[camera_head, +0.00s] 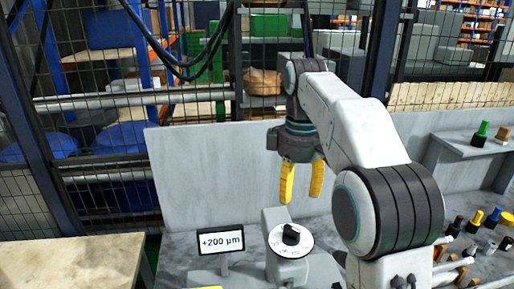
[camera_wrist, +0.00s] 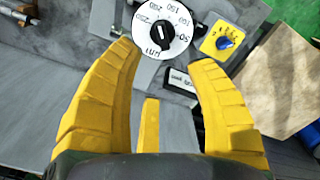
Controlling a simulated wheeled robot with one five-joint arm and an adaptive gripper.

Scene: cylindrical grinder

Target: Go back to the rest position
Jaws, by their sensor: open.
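My gripper (camera_head: 301,190) has yellow fingers and hangs pointing down from my arm, above the grey machine table. Its fingers are spread and nothing is between them. In the wrist view my gripper (camera_wrist: 166,62) is open above a white dial (camera_wrist: 149,20) with a black knob and printed numbers. In the head view the dial (camera_head: 291,240) sits on a grey housing, below and apart from the fingertips. A small sign (camera_head: 221,241) reading "+200 µm" stands left of the dial.
A yellow plate with a blue knob (camera_wrist: 224,43) lies beside the dial. Several coloured knobs (camera_head: 475,222) are at the right, with a shelf (camera_head: 460,146) holding green and brown items above. A grey panel (camera_head: 215,170) and mesh fence stand behind. A wooden top (camera_head: 70,264) is at left.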

